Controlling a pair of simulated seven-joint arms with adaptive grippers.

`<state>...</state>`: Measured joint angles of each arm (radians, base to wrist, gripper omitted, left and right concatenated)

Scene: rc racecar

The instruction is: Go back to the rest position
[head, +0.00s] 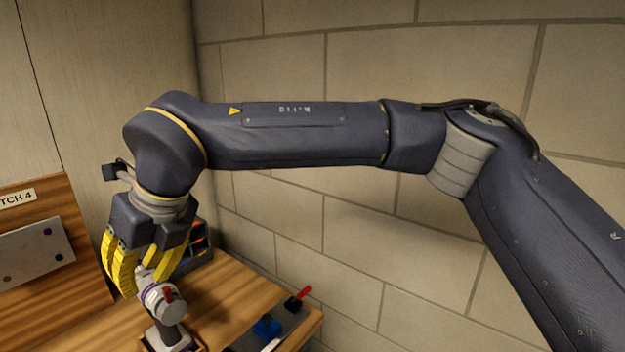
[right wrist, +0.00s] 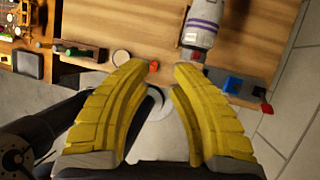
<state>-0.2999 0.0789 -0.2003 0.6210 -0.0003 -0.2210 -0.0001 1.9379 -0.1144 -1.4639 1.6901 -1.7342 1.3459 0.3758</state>
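My right gripper (head: 146,286) hangs from the right arm over the left part of the wooden workbench in the head view. Its two yellow fingers point down, near a white and grey power tool. In the right wrist view the fingers of the gripper (right wrist: 158,68) stand apart with nothing between them, so it is open and empty. My right arm is stretched across the head view from the right edge, with its forearm almost level. My left gripper is not in view.
The power tool (head: 160,298) with a purple band stands upright close below the right gripper. A dark tray (head: 290,327) with blue and red-handled items lies at the bench's right edge. A block wall runs behind the arm. A wooden panel (head: 60,300) stands at the left.

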